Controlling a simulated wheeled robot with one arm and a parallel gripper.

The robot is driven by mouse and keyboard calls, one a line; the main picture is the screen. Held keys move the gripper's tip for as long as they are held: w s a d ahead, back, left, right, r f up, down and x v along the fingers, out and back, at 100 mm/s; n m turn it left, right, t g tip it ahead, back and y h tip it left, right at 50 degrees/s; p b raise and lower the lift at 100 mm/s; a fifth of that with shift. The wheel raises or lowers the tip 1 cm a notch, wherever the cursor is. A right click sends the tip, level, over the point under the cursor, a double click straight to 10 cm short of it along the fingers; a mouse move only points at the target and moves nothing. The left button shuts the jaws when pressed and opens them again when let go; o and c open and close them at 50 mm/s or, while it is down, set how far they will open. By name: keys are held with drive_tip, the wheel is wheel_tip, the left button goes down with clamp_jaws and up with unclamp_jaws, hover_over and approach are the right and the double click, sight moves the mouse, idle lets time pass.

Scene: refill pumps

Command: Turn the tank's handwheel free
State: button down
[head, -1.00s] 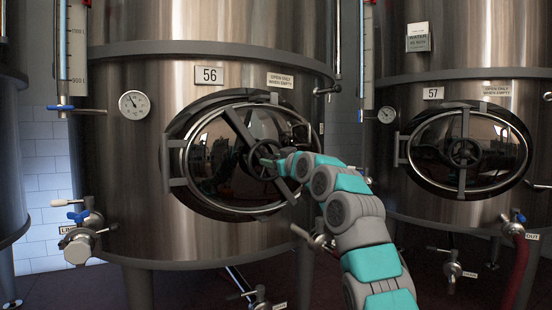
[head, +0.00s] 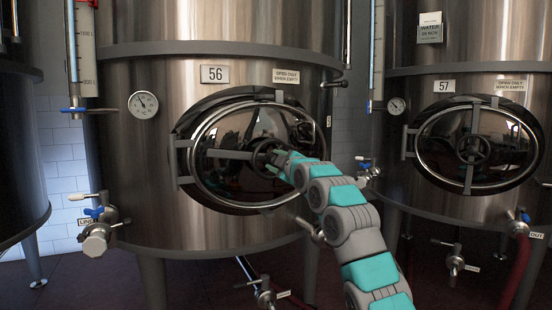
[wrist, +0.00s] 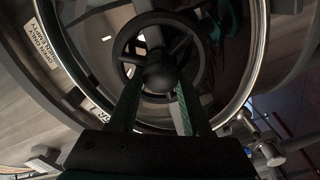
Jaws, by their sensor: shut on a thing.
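Tank 56 (head: 230,228) has an oval glass door (head: 235,125) with a metal rim. A dark handwheel (head: 262,153) sits at the door's middle, on a crossbar (head: 228,154) that lies nearly level. My gripper (head: 277,166) is at the handwheel, reaching in from the lower right. In the wrist view the round handwheel (wrist: 123,45) shows its spokes and a ball-like hub (wrist: 160,73). My gripper's two fingers (wrist: 157,92) stand either side of the hub and are shut on the handwheel. The exact contact is too dark to make out.
Tank 57 (head: 430,205) stands to the right with a similar door, its bar upright. A gauge (head: 143,104) and a side valve (head: 97,232) are on tank 56's left. Another valve (head: 367,172) is right of my arm. A red hose (head: 518,270) hangs far right.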

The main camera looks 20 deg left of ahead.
drive_tip(key=shift+f+n, duration=0.1)
drive_tip(key=shift+n, duration=0.4)
drive_tip(key=shift+c, duration=1.7)
unclamp_jaws()
drive_tip(key=b+v, duration=0.2)
drive_tip(key=v, duration=0.5)
drive_tip(key=shift+s+d, duration=0.25)
drive_tip(key=shift+s, duration=0.05)
